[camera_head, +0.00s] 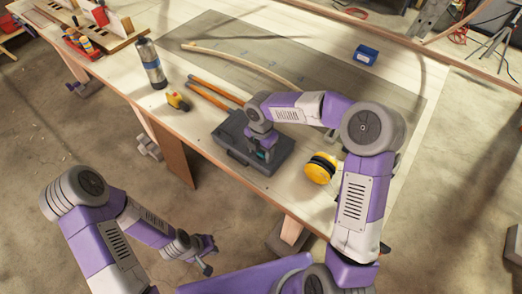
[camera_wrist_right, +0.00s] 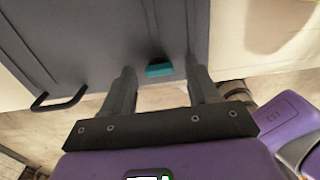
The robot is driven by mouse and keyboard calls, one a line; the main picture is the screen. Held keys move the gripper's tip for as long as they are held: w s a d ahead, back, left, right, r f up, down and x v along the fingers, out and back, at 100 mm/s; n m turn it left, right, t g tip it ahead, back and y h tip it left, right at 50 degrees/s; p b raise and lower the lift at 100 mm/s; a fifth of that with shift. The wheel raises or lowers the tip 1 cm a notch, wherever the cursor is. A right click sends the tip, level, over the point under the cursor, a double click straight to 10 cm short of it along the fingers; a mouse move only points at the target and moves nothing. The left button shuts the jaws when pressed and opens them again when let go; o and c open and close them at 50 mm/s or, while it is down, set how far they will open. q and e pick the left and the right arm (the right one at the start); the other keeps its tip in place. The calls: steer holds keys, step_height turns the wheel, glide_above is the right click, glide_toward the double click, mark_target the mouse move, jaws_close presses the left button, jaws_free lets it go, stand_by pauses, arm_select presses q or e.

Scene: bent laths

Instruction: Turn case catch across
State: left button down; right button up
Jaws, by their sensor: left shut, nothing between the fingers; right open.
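A dark grey case (camera_head: 232,129) lies on the workbench near its front edge, partly hidden by my right arm. Its teal catch (camera_wrist_right: 159,70) shows at the case's edge in the right wrist view. My right gripper (camera_wrist_right: 162,82) is open, with a finger on each side of the catch; I cannot tell whether either touches the case. In the head view the right gripper (camera_head: 266,152) is over the case's front part. My left gripper (camera_head: 208,262) is shut and empty, low in front of the bench, away from the case.
A black handle (camera_wrist_right: 60,100) sticks out from the case edge. On the bench (camera_head: 140,98) are a steel flask (camera_head: 151,64), a yellow tape measure (camera_head: 178,101), orange bars (camera_head: 208,95), a bent lath (camera_head: 235,55), a yellow round tool (camera_head: 319,169) and a blue box (camera_head: 366,55).

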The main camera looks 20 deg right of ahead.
steer(key=c, duration=1.1)
steer(key=shift+o, duration=0.2)
steer(key=shift+m, duration=0.4)
steer(key=m, duration=0.3)
steer(key=shift+m, duration=0.4)
steer(key=m, duration=0.9)
steer(key=shift+m+b, duration=0.4)
steer(key=shift+m, duration=1.6)
